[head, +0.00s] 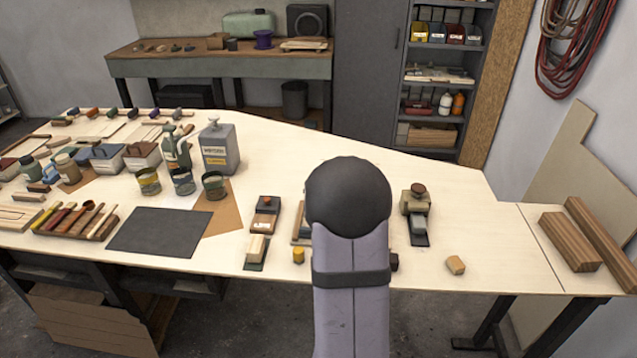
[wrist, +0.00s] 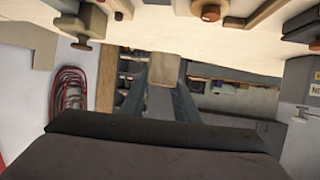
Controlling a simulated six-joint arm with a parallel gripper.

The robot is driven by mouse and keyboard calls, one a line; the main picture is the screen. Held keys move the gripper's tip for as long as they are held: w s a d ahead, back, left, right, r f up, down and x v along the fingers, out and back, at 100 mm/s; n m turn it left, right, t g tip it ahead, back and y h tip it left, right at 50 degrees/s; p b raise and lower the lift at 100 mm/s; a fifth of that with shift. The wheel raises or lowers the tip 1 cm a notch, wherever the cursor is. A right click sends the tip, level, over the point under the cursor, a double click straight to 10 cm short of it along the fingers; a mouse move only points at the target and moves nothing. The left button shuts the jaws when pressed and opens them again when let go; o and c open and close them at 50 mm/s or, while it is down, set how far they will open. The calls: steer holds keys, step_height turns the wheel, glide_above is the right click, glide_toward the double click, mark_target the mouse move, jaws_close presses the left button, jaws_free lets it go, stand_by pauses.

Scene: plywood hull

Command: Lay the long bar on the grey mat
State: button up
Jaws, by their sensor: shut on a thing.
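The grey mat (head: 158,231) lies flat and bare on the left front part of the bench in the head view. My gripper (wrist: 164,84) shows in the wrist view with its two dark fingers shut on a tan wooden piece, which I take for the long bar (wrist: 165,69). Only its squarish end shows, so its length cannot be seen. In the head view my own arm hides the gripper and the held piece. My arm stands to the right of the mat.
A wooden tool rack (head: 78,222) is left of the mat. Cans (head: 182,181) and a grey canister (head: 218,148) stand behind it. A small sander-like block (head: 265,215) and a yellow cylinder (head: 299,256) are to its right. Thick timbers (head: 569,241) lie at the far right.

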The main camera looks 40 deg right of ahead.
steer(key=s+d+f, duration=0.1)
steer(key=s, duration=0.1)
steer(key=s+d, duration=0.2)
steer(key=s, duration=0.1)
steer(key=s+d+f+p, duration=0.1)
steer(key=s, duration=0.2)
steer(key=shift+d+f, duration=0.3)
steer(key=shift+f, duration=0.05)
steer(key=w+a+n+t, duration=0.1)
steer(key=w+a, duration=0.1)
steer(key=w+a+n+t+y, duration=0.1)
steer(key=w+a, duration=0.1)
steer(key=shift+r+y, duration=0.1)
steer(key=shift+y, duration=0.2)
steer(key=shift+f, duration=0.2)
steer(key=shift+f+b, duration=2.6)
steer(key=shift+f, duration=0.8)
steer(key=shift+f+b, duration=0.4)
steer(key=o, duration=1.5)
